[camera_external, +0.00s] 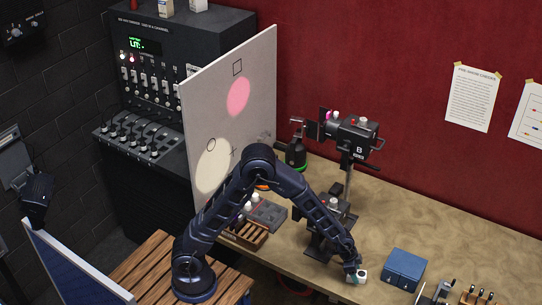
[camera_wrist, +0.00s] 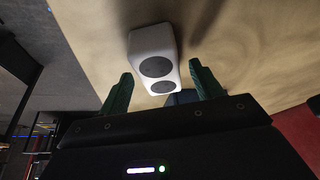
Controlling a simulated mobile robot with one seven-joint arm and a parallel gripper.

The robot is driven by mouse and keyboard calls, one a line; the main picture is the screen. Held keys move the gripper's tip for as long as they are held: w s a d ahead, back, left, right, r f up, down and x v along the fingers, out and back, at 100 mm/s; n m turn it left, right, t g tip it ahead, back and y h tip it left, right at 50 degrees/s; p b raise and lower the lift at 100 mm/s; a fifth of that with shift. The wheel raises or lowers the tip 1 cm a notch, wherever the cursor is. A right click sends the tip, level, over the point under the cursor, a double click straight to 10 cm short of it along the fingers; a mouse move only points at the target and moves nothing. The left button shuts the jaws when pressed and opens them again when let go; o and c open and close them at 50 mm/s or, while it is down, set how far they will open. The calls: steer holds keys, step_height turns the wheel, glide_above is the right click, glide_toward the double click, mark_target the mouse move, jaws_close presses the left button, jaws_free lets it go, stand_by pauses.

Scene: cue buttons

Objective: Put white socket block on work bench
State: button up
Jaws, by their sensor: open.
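The white socket block (camera_wrist: 152,40) has two dark round sockets in its face. In the wrist view it lies just past and between the tips of my two green fingers, against the tan bench top. In the external view the block (camera_external: 360,275) is small and partly hidden by my gripper (camera_external: 351,270), near the front edge of the work bench (camera_external: 420,243). My gripper (camera_wrist: 161,70) is open, with a finger on each side of the block's near end. I cannot tell whether the fingers touch it.
A blue box (camera_external: 404,268) stands on the bench just right of my gripper. Tools in a wooden rack (camera_external: 478,297) are further right. A dark stand with a projector-like device (camera_external: 345,135) rises behind my gripper. The bench top at the back right is clear.

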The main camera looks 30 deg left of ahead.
steer(key=shift+v, duration=3)
